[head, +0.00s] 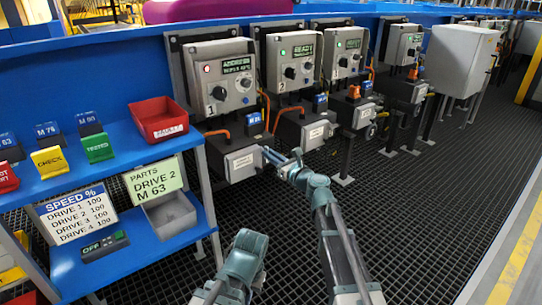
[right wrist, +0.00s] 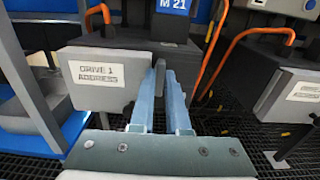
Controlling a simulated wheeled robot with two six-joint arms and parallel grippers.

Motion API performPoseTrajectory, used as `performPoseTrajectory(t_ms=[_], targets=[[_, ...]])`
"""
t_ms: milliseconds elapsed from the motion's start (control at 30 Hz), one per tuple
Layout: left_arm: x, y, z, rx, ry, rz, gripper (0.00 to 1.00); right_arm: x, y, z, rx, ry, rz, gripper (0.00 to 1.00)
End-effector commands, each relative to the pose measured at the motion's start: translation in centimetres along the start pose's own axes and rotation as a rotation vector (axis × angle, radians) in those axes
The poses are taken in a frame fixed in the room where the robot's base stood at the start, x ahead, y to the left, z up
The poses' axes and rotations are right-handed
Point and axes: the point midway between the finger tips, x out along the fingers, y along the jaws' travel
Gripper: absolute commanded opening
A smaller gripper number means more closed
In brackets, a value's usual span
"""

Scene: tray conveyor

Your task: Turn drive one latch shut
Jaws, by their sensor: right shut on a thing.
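Drive one's control box (head: 220,80) is grey with the number 1, a red light and a lit screen whose top line reads ADDRESS. Below it is a grey cover (head: 243,163); in the right wrist view this cover (right wrist: 98,80) reads DRIVE 1 ADDRESS. A dark grey latch tab (right wrist: 158,52) stands at the cover's right edge. My right gripper (head: 280,155) is at that edge, its blue fingers (right wrist: 166,75) shut on the latch, whose lower part they hide. Part of my left arm shows low in the head view; its gripper does not.
Drive two's box (head: 290,72) stands to the right with a green light and READY. An orange cable (right wrist: 213,55) hangs close right of my fingers. A blue shelf (head: 100,150) with a red bin (head: 158,120) and a PARTS sign (head: 155,180) stands left. The grated floor is free at right.

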Motion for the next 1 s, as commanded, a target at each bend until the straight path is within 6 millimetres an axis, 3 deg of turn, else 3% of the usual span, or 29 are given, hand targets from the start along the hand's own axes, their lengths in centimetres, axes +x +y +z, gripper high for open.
performPoseTrajectory(t_ms=[467, 1000], targets=[[0.01, 0.0, 0.0, 0.0, 0.0, 0.0, 0.0, -0.03, 0.06, -0.01, -0.091, 0.0, 0.0, 0.0], [0.1, 0.01, 0.0, 0.0, 0.0, 0.0, 0.0, -0.05, 0.29, -0.11, -0.571, 0.0, 0.0, 0.0]])
